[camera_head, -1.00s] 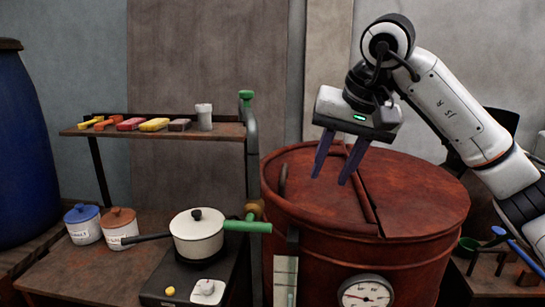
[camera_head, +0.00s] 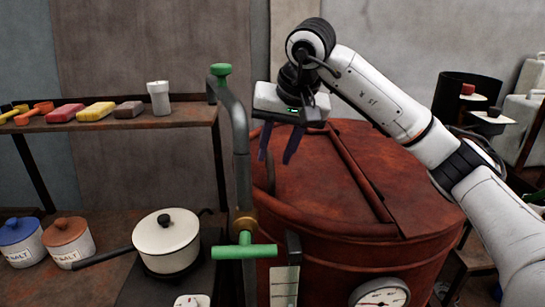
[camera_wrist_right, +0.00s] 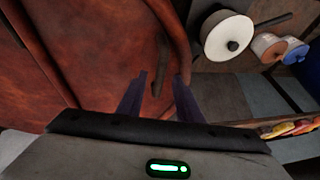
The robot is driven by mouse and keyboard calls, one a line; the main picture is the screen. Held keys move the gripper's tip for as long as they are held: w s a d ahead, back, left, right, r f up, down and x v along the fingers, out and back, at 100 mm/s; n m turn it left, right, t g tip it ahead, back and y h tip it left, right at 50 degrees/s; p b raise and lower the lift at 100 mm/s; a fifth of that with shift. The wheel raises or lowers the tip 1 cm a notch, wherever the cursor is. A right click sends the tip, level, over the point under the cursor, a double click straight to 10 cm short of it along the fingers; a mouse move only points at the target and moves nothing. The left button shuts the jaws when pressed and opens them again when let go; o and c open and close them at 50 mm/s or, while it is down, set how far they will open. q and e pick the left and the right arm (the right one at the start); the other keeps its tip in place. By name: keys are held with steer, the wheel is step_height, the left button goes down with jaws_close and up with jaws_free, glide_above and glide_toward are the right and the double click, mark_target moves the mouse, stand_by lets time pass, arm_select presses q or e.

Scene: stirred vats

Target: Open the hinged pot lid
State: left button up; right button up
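The big rust-red pot (camera_head: 340,260) stands at the centre right with a flat lid split by a raised seam. The near-left lid half (camera_head: 320,185) lies shut. An upright curved handle (camera_head: 270,172) stands at its left edge; the handle also shows in the right wrist view (camera_wrist_right: 177,40). My right gripper (camera_head: 275,160) is over the left edge of the lid, fingers pointing down and apart. In the right wrist view its fingers (camera_wrist_right: 159,76) are close to the handle, with a gap between them; I cannot tell whether they touch it. My left gripper is out of view.
A grey pipe with a green knob (camera_head: 221,70) and a green T-handle (camera_head: 245,251) rises just left of the pot. A small white lidded saucepan (camera_head: 165,255) sits on a burner. A shelf (camera_head: 150,118) holds coloured blocks. A gauge (camera_head: 380,294) is on the pot's front.

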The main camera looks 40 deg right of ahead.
steer(key=shift+x, duration=0.95)
steer(key=shift+w+f, duration=0.1)
steer(key=shift+f, duration=0.1)
jaws_close()
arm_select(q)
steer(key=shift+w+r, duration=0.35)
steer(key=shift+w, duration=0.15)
